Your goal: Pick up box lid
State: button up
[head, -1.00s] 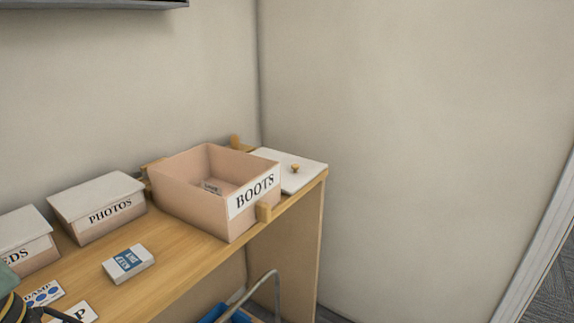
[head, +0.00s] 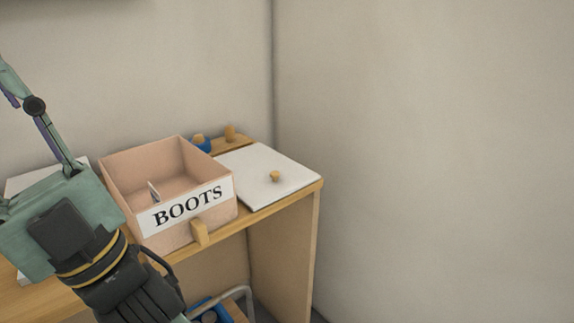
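The box lid (head: 252,165) is a flat white square with a small wooden knob (head: 275,176) on top. It lies on the wooden shelf's right end, right of the open pink BOOTS box (head: 225,206). My gripper (head: 12,85) is at the left side of the head view, left of the BOOTS box and well apart from the lid. One thin finger shows, reaching up toward the left edge. The other fingertip is out of view, so its opening cannot be told. Nothing is seen held in it.
A small card-like item (head: 154,192) is inside the BOOTS box. Wooden pegs (head: 230,133) and a blue item (head: 201,143) are behind the lid. Another white lid (head: 45,175) is partly hidden by my arm. Walls close off the back and right.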

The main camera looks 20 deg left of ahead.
aim_at(263, 176)
jog(key=i+l, duration=0.5)
jog(key=l, duration=0.2)
jog(key=i+l, duration=0.25)
jog(key=l, duration=0.15)
jog(key=l+u, duration=0.1)
jog(key=u, duration=0.35)
jog(key=i+l+u, duration=0.1)
jog(key=u, duration=0.35)
jog(key=l+u, duration=0.1)
jog(key=u, duration=0.3)
jog(key=i+u, duration=0.15)
jog(key=u, duration=0.2)
jog(key=i+u, duration=0.3)
jog(key=i+j, duration=0.1)
